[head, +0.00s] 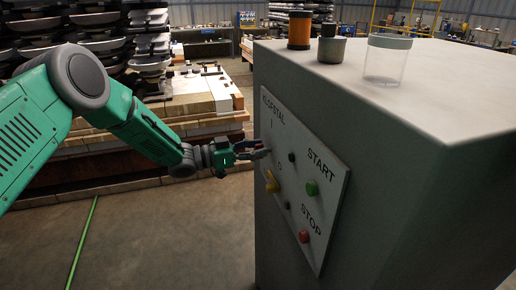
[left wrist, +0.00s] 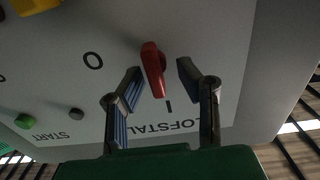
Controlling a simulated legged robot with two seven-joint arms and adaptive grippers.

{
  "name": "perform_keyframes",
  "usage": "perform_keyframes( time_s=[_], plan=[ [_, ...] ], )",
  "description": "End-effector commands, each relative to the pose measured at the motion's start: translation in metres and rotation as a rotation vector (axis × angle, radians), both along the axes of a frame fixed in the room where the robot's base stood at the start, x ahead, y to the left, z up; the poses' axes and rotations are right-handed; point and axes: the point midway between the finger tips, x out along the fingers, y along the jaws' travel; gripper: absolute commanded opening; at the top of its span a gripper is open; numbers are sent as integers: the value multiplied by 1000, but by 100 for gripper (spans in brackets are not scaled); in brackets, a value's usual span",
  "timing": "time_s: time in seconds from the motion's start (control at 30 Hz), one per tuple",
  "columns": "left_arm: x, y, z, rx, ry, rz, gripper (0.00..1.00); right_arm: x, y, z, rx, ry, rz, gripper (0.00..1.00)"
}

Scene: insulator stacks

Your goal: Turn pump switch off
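The control panel (head: 305,185) is a light plate on the side of a grey cabinet, lettered KLOFSTAL, START and STOP. In the left wrist view a red switch (left wrist: 153,68) sits on the panel (left wrist: 210,25), its end towards the "I" mark; an "O" mark is to its left. My left gripper (head: 264,152) is at the panel's left side. In the left wrist view its fingers (left wrist: 158,80) are open, one on each side of the red switch, with gaps visible. In the head view the red switch is hidden by the gripper. My right gripper is out of view.
A yellow knob (head: 271,181), a green button (head: 312,188) and a red button (head: 304,236) are on the panel, with small black knobs. On the cabinet top (head: 440,90) stand an orange spool (head: 299,30), a small pot (head: 331,46) and a clear jar (head: 387,60).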

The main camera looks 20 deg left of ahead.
Motion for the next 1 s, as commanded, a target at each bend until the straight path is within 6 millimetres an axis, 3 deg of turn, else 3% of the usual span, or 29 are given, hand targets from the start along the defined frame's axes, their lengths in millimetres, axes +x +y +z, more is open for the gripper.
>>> perform_keyframes(
  time_s=[0.03, 0.1, 0.13, 0.57, 1.0],
  plan=[
    [0, 0, 0, 0, 0, 0, 28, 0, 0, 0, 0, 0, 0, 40],
    [0, 0, 0, 0, 0, -1, 3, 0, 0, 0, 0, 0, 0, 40],
    [0, 0, 0, 0, 0, 0, 0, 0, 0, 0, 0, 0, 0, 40],
    [2, -2, 1, 22, -36, 0, 0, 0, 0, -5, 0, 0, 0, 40],
    [-1, -5, -1, 200, -302, 0, 0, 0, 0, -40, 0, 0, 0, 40]
  ],
)
